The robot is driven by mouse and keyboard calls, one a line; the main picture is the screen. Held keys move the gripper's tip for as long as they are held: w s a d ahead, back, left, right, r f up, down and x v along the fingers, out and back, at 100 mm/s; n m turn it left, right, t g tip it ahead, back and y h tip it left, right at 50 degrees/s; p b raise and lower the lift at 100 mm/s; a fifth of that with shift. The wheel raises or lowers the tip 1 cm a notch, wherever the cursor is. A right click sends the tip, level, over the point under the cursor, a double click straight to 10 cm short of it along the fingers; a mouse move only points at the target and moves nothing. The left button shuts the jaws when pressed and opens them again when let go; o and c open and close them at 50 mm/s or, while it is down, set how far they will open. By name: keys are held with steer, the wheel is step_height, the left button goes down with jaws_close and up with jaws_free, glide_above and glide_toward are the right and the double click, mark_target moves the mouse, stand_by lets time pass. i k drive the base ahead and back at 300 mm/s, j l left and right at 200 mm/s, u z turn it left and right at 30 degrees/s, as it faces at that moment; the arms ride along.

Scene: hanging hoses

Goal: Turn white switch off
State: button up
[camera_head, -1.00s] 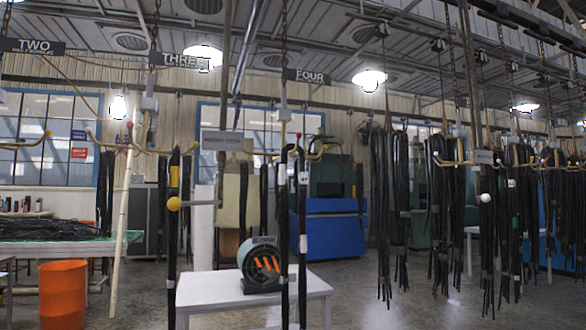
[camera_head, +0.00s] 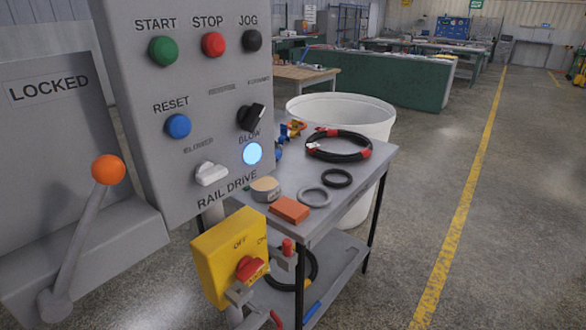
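The white switch (camera_head: 211,174) is a small pale rotary knob low on the grey control panel (camera_head: 160,85), just above the words RAIL DRIVE. Its grip lies roughly level, tilted slightly up to the right. I see no on or off marks that I can read beside it. A round blue-white lamp (camera_head: 252,153) glows up and right of it. A black rotary switch (camera_head: 251,117) sits above the lamp. My gripper does not show in this view, and nothing touches the white switch.
An orange-knobbed lever (camera_head: 108,170) stands left of the panel on a box marked LOCKED. A yellow OFF/ON switch box (camera_head: 228,257) is below. A cart (camera_head: 345,190) with hoses and rings stands right, before a white bin (camera_head: 350,108). Floor is clear farther right.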

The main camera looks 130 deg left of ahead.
mark_target(206, 173)
steer(key=u, duration=4.9)
